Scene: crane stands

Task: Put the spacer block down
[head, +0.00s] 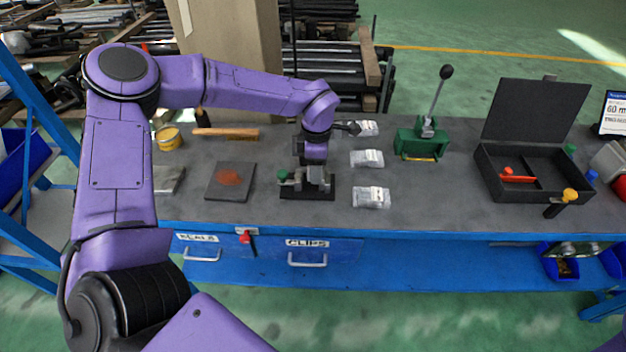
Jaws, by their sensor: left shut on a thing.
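My left gripper (316,164) comes in from the left and points down over a dark fixture (308,194) on the bench. It is shut on a small grey piece, which I take to be the spacer block (318,177). The block is low over the fixture's base; I cannot tell whether it touches it. The fingers and wrist hide part of it. A green knob (283,175) is at the fixture's left side. My right gripper is not in view.
Several clear bags (371,197) lie right of the fixture. A green lever press (422,142) and an open black case (530,185) stand further right.

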